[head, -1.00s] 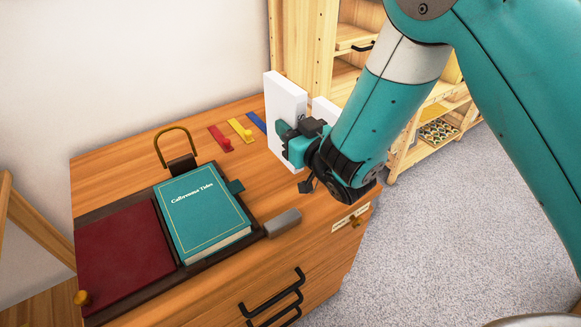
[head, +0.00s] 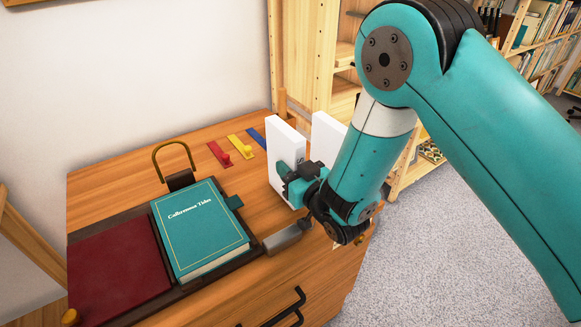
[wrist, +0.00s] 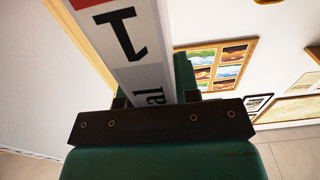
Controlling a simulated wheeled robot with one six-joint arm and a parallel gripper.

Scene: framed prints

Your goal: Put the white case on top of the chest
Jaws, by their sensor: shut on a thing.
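The white case (head: 284,145) is an upright white slab with dark lettering on its narrow side. My gripper (head: 292,183) is shut on it from the near right side, a teal finger lying across its broad face. In the wrist view the case (wrist: 140,50) rises between the fingers, with black letters and a red patch at its top. The case is over the wooden chest (head: 115,195), near its back right part. Its lower edge is close to the top; I cannot tell whether it touches.
Another white slab (head: 326,128) stands to the right, partly hidden by my arm. A teal book (head: 200,232), dark red panel (head: 118,262), brass loop (head: 174,150) and grey block (head: 287,237) are on the chest. Red (head: 220,155), yellow (head: 242,146) and blue (head: 258,138) strips lie behind.

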